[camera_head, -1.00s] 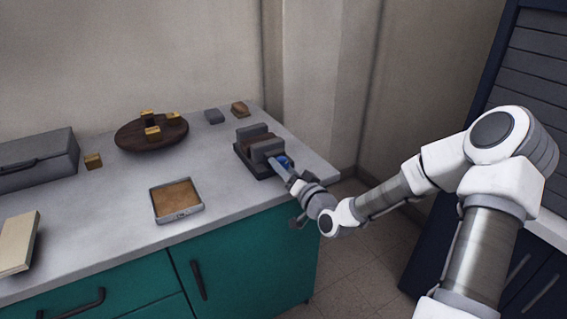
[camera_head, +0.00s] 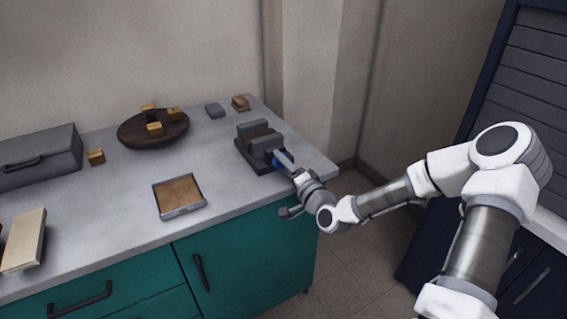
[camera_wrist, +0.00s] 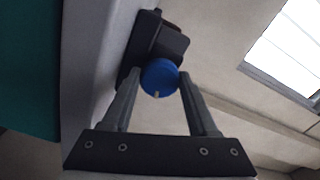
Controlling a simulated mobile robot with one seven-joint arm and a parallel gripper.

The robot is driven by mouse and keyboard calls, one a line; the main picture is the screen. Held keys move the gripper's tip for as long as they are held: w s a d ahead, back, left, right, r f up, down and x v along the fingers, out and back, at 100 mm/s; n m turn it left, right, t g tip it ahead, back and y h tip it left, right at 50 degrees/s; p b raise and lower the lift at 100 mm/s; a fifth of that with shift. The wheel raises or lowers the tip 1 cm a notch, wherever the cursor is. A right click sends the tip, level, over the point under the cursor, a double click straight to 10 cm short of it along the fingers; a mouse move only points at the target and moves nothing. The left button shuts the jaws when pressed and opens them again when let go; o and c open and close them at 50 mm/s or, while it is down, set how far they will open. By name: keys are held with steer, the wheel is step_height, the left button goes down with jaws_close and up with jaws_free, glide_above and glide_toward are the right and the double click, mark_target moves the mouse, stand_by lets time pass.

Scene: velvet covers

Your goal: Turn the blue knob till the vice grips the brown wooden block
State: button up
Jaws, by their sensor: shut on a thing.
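The dark grey vice (camera_head: 252,157) stands near the right end of the counter. The brown wooden block (camera_head: 259,139) sits between its two jaws; at this size I cannot tell whether both jaws press on it. The blue knob (camera_head: 277,162) is on the vice's front side, partly hidden by my gripper (camera_head: 283,161). In the wrist view the blue knob (camera_wrist: 159,76) is round with a small pale mark at its lower edge. It lies between the two fingertips of my gripper (camera_wrist: 159,82), which is shut on it. The block is not clearly seen in the wrist view.
A tray with a brown bottom (camera_head: 183,208) lies left of the vice. A dark round board (camera_head: 135,134) with several yellowish blocks, a grey block (camera_head: 214,110) and another brown block (camera_head: 240,102) are behind. A grey case (camera_head: 40,160) stands far left.

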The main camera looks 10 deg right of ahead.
stand_by(0.3)
steer(key=o, duration=1.4)
steer(key=shift+c, duration=0.2)
steer(key=p+v, duration=0.4)
steer(key=v, duration=1.3)
steer(key=shift+s+p, duration=0.2)
steer(key=shift+p, duration=0.15)
